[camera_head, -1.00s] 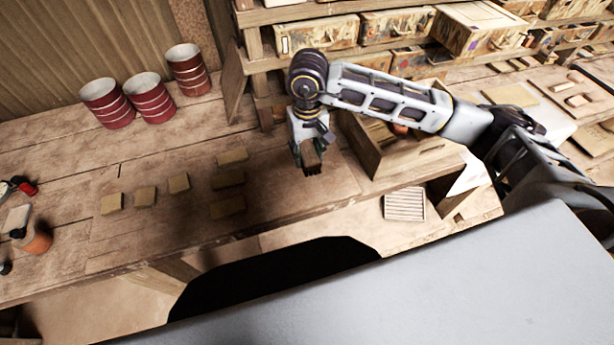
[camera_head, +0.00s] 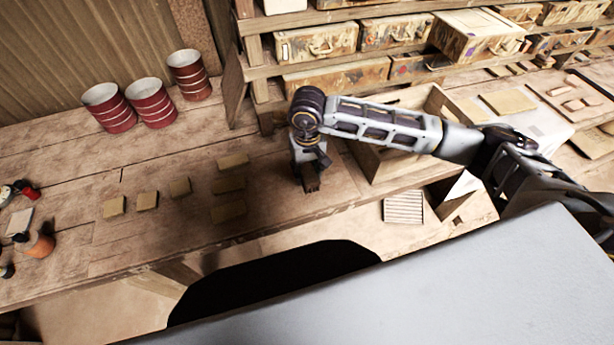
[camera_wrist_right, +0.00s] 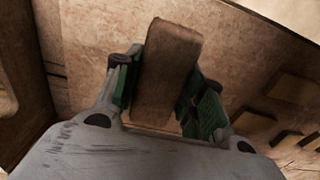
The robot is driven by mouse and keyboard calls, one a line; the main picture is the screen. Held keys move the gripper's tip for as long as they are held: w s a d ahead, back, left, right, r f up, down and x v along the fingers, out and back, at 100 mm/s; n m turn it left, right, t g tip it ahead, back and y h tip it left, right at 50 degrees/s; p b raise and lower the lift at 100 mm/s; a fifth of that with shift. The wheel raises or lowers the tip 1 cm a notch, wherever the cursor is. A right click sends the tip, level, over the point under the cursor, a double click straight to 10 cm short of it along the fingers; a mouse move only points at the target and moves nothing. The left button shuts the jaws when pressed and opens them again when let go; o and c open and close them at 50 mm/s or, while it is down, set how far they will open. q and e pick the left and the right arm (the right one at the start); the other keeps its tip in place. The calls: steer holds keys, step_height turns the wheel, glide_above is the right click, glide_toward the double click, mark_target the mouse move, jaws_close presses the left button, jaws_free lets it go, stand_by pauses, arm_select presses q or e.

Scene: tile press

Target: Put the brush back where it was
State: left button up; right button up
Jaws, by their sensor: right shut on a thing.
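My right gripper (camera_head: 310,180) is low over the workbench (camera_head: 275,205), right of the tan tiles and left of an open wooden box. In the right wrist view the gripper (camera_wrist_right: 165,95) is shut on the brush (camera_wrist_right: 168,70), whose brown wooden block shows between the green-lined fingers. The bristles do not show in that view. In the head view the brush is small and dark under the gripper; I cannot tell whether it touches the bench. My left gripper is not in view.
Several tan tiles (camera_head: 229,184) lie left of the gripper. The open wooden box (camera_head: 385,165) stands to its right. Red cups (camera_head: 150,103) stand at the back left. Shelves with cases (camera_head: 330,75) rise behind. Bench between tiles and gripper is clear.

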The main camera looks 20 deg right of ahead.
mark_target(307, 177)
steer(key=shift+f+p, duration=0.3)
steer(key=shift+f, duration=1.3)
steer(key=shift+f, duration=0.2)
steer(key=o, duration=1.2)
steer(key=shift+o, duration=0.2)
steer(key=shift+r, duration=0.15)
